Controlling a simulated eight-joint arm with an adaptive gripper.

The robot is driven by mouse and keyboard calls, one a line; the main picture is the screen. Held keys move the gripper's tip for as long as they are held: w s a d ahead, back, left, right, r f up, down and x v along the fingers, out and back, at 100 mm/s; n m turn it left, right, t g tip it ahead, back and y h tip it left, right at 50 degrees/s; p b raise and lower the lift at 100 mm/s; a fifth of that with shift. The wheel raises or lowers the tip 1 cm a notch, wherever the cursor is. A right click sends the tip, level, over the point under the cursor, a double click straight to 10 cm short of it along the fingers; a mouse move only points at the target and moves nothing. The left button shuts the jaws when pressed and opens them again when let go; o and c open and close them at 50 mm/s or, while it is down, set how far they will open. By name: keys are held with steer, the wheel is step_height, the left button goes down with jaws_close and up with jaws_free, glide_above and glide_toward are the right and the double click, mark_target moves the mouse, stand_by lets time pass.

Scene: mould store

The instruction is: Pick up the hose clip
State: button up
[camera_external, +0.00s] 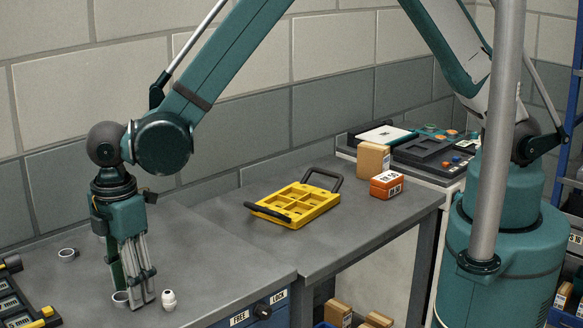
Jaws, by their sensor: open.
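My gripper (134,298) points straight down, low over the left part of the grey bench, with its fingers apart. A small pale ring (120,298), which looks like a hose clip, lies right at the fingertips and is partly hidden by them. I cannot tell whether it is between the fingers or touching them. A second, similar pale ring (68,255) lies farther back on the left and is clear of the gripper. I cannot tell for certain which ring is the hose clip. A small white fitting (168,300) stands just right of the fingers.
A dark tray (40,318) with yellow corners sits at the lower left. A yellow tray (300,204) with dark handles lies on the right part of the bench (222,262). Beyond it are a tan box (373,159) and an orange box (386,184). A wall runs behind.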

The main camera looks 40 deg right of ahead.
stand_by(0.5)
steer(key=c, duration=0.9)
steer(key=shift+r, duration=5)
steer(key=shift+c, duration=0.3)
